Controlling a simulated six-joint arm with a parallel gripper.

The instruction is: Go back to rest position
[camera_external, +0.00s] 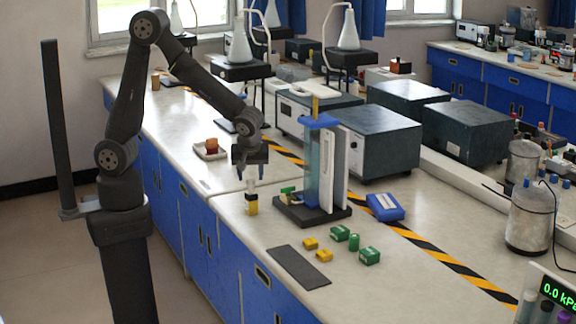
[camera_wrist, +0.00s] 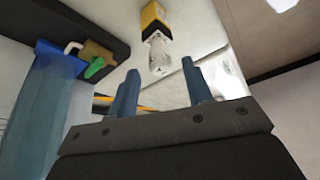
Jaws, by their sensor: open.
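My gripper (camera_external: 250,172) hangs over the bench, pointing down, at the end of my bent arm. In the wrist view, its two blue fingers (camera_wrist: 160,68) stand apart with nothing held between them. A small yellow and black piece with a clear top (camera_external: 251,206) stands upright on the bench just below the gripper. In the wrist view this piece (camera_wrist: 155,20) lies beyond the fingertips, its clear end towards them, apart from both fingers.
A stand with a blue-topped clear column (camera_external: 320,165) on a dark base is close to the gripper's right. Green and yellow blocks (camera_external: 340,233), a dark mat (camera_external: 298,267) and a blue box (camera_external: 385,207) lie nearby. A small tray (camera_external: 210,151) sits behind.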

